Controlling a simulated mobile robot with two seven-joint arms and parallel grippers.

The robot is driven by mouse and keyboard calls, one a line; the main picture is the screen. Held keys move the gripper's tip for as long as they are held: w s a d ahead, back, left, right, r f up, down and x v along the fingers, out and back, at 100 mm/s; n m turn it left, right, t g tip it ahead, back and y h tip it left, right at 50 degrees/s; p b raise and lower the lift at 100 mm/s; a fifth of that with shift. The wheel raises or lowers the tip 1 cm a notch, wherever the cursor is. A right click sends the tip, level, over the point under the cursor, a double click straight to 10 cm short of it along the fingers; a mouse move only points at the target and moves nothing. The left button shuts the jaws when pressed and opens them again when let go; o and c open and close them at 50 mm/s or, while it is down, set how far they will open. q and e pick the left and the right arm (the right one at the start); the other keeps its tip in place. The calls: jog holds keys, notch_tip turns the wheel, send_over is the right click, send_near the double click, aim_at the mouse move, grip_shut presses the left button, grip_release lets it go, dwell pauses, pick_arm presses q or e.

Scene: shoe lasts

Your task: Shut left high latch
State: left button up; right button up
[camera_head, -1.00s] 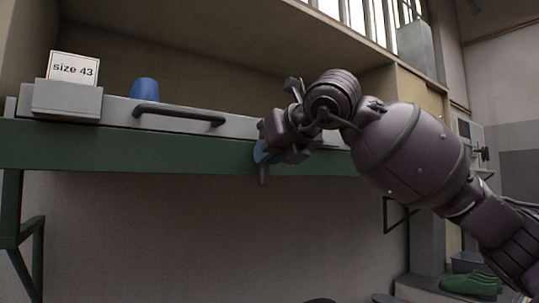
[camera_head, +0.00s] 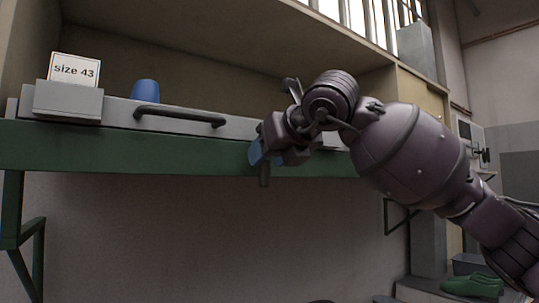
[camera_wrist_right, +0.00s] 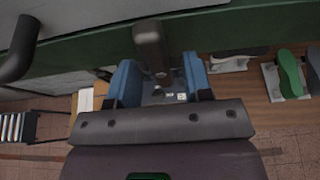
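A dark latch lever (camera_head: 264,173) hangs down from the green front beam, just below my right gripper (camera_head: 262,152). In the right wrist view, the lever (camera_wrist_right: 150,45) lies between and ahead of the blue fingers of my right gripper (camera_wrist_right: 160,72). These fingers stand apart, and whether either touches the lever cannot be told. The lever's upper part is hidden behind my gripper in the head view. My left gripper is not in view.
A grey drawer front with a dark bar handle (camera_head: 180,115) runs left of my right gripper. A blue cup (camera_head: 145,91) and a "size 43" card (camera_head: 74,68) stand at the left. Green shoes (camera_head: 472,285) lie low at the right. Open space lies below the green beam (camera_head: 120,150).

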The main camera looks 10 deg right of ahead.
jog(key=shift+s+r, duration=0.1)
jog(key=b+v, duration=0.1)
jog(key=v, duration=0.9)
jog(key=shift+s, duration=0.3)
jog(key=shift+d, duration=0.15)
